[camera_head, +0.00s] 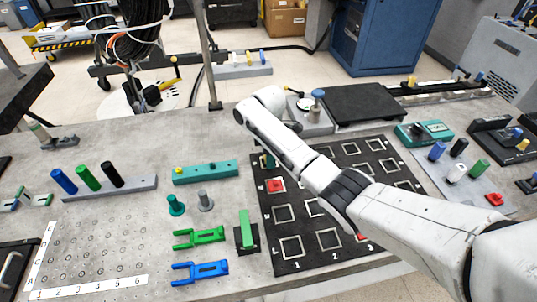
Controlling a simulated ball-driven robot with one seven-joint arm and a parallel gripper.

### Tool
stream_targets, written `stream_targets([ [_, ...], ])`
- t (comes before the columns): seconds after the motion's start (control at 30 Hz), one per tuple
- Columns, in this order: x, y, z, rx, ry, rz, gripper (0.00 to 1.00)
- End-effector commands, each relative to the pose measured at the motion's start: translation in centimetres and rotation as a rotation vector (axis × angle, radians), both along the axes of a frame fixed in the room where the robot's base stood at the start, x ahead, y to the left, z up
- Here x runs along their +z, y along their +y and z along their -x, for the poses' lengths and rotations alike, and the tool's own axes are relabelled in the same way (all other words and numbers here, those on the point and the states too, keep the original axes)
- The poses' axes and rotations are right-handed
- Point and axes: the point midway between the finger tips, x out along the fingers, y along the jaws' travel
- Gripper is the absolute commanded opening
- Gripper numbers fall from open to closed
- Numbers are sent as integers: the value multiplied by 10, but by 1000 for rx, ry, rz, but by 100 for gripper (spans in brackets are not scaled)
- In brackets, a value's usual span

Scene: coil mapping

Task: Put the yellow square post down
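My white arm (307,165) reaches from the lower right across the black grid mat (284,267) to the back middle of the table. My gripper is not visible; the arm seems to hide it, so I cannot see whether it holds the yellow square post. Several small yellow pieces show: one on the teal block (215,172), one on the back right rail (411,80), and one at the black fixture (497,138) on the right. Their shapes are too small to tell which is a square post. A red square piece (277,186) lies in a mat cell.
A grey rack (140,187) with blue, green and black cylinders stands left. Green (198,238) and blue (200,271) forks lie front middle, beside an upright green piece (245,230). A thin pole (210,60) rises behind. Several mat cells look empty.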

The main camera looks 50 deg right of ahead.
Motion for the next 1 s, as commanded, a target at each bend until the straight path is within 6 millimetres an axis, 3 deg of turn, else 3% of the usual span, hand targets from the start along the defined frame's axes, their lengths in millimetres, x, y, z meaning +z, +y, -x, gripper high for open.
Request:
stream_targets([
  [0.33, 11, 0, -1, 1, -3, 1, 60],
  [0.8, 100, 0, -1, 0, -4, 1, 60],
  [1.0, 119, 0, -1, -1, -2, 0, 60],
])
